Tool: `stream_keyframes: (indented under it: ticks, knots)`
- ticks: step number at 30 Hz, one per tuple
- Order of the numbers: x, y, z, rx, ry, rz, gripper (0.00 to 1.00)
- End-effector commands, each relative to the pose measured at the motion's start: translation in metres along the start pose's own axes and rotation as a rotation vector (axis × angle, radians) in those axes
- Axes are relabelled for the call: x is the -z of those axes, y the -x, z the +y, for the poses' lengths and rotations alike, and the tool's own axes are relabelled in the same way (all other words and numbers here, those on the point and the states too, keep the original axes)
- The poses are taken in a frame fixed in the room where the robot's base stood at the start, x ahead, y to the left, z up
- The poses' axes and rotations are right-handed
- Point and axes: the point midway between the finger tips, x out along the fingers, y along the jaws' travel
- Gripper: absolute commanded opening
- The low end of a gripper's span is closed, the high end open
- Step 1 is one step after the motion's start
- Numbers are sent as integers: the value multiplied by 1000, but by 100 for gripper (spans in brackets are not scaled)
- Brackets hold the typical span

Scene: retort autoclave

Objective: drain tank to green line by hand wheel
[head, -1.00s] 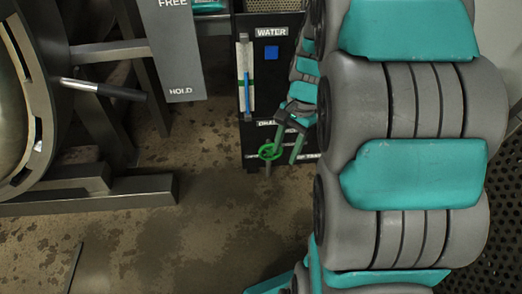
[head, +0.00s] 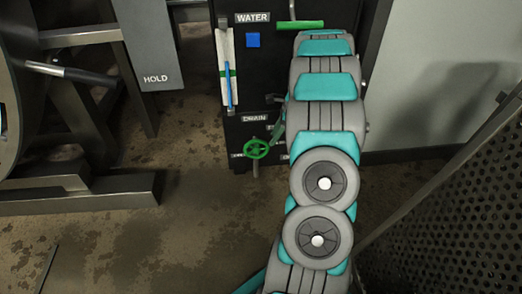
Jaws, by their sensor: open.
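The green hand wheel (head: 256,148) sits low on the black panel, under the DRAIN label (head: 255,118). The sight gauge (head: 227,70) is on the panel's left side, with a blue column (head: 229,90) in it. The column's top appears slightly above the green line (head: 230,73). My gripper (head: 277,132) is mostly hidden behind my arm. A finger part shows just right of the wheel, open; contact with the wheel cannot be told.
A grey HOLD plate (head: 148,45) and a steel frame (head: 85,190) stand left. A perforated dark panel (head: 450,215) is at right. The stained floor (head: 150,240) is clear in front.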

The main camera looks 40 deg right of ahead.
Motion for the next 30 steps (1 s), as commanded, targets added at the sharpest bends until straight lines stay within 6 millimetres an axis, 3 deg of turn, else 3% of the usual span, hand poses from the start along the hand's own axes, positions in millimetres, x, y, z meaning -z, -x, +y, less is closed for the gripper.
stream_keyframes:
  ticks: [15, 26, 30]
  knots:
    - [0, -68, 2, -4, 3, 1, 51]
    - [-1, -74, 2, -2, 4, 1, 51]
    - [-1, -74, 1, -2, 4, 1, 38]
